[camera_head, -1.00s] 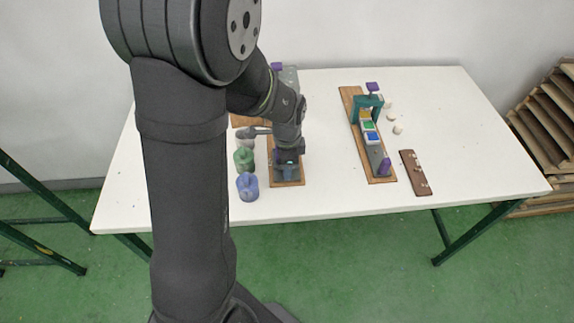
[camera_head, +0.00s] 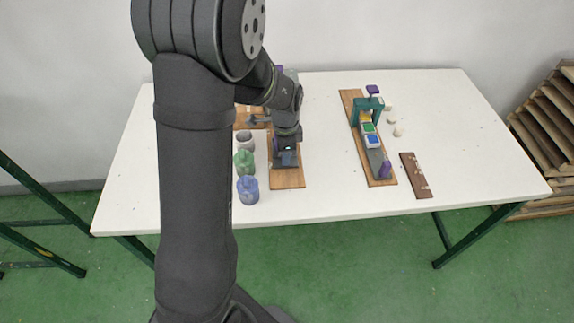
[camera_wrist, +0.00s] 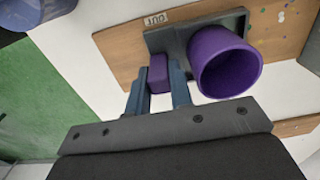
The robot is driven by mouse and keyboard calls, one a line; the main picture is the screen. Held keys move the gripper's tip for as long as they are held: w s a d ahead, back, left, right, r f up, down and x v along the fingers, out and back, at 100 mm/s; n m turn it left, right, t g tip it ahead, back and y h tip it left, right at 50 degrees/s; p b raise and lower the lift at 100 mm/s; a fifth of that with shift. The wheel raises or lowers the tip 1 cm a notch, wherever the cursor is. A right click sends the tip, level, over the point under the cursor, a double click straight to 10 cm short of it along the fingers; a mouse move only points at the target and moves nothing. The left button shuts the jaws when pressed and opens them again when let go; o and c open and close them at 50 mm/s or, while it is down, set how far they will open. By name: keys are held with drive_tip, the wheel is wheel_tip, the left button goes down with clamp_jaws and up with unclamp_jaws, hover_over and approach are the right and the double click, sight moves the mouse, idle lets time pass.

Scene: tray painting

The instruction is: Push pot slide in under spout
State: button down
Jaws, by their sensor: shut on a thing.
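The purple pot (camera_wrist: 226,62) stands on a dark grey slide (camera_wrist: 165,40) in the wrist view, its open mouth toward the camera. A small purple handle block (camera_wrist: 158,74) sticks out from the slide beside the pot. My gripper (camera_wrist: 160,88) is shut on this handle, one blue-grey finger on each side. In the head view my gripper (camera_head: 286,156) is over the left wooden board (camera_head: 288,180), and my arm hides the pot there. The spout cannot be made out; my arm covers most of the station's far end.
Grey (camera_head: 244,138), green (camera_head: 244,162) and blue (camera_head: 247,189) containers stand close left of the board. To the right are another board with a teal frame (camera_head: 368,103) and a brown strip (camera_head: 416,175). The table between the boards is clear.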

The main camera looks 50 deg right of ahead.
drive_tip(key=w+d, duration=0.3)
drive_tip(key=shift+a, duration=0.1)
drive_tip(key=c, duration=1.6)
unclamp_jaws()
drive_tip(key=shift+o, duration=0.2)
wheel_tip(320, 180, up, 18)
drive_tip(key=shift+f, duration=0.25)
drive_tip(key=shift+o, duration=0.4)
